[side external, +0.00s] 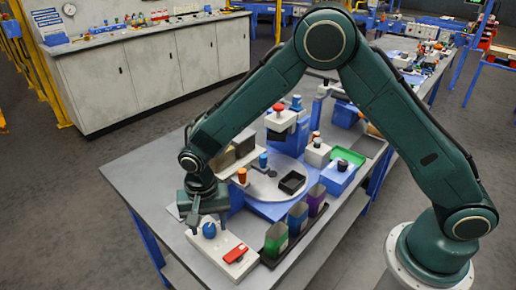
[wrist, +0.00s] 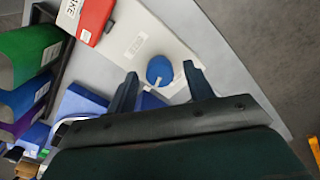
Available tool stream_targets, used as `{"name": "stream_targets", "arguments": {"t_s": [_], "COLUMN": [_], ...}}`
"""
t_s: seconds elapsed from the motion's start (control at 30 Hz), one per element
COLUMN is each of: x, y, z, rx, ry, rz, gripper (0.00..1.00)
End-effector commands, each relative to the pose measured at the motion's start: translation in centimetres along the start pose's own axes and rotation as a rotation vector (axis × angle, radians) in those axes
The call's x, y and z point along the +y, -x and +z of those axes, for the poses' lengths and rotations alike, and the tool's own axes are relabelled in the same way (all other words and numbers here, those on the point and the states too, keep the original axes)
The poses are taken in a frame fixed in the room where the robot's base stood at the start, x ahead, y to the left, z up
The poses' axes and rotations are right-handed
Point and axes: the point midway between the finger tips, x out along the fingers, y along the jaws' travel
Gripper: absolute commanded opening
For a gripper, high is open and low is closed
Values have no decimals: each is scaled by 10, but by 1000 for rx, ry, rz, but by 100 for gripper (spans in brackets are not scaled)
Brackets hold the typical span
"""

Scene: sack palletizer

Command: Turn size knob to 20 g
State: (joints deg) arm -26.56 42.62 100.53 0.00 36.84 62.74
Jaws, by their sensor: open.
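A round blue knob (side external: 209,230) with a pale pointer mark sits on a white panel (side external: 217,256) at the table's front corner. I take it to be the size knob. In the wrist view the knob (wrist: 160,68) appears between my fingertips, with gaps on both sides. My gripper (side external: 208,221) is open just above or around the knob; I cannot tell its exact height. Its two fingers (wrist: 160,73) also show in the wrist view. A small label (wrist: 137,45) lies beside the knob, too small to read. No 20 g mark is legible.
A red block (side external: 236,253) lies on the same panel, near the knob. A rack with green (side external: 276,240), blue (side external: 298,217) and purple (side external: 316,200) bins stands to the right. A blue turntable machine (side external: 272,208) is behind. Bare grey tabletop lies left of the panel.

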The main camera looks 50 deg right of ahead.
Motion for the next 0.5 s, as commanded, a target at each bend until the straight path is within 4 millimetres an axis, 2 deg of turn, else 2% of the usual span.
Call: {"name": "stream_targets", "arguments": {"t_s": [0.13,0.47,0.5], "x": [0,0,0], "y": [-8,-10,-10], "z": [0,0,0], "rx": [0,0,0], "ry": [0,0,0], "rz": [0,0,0], "gripper": [52,52,44]}}
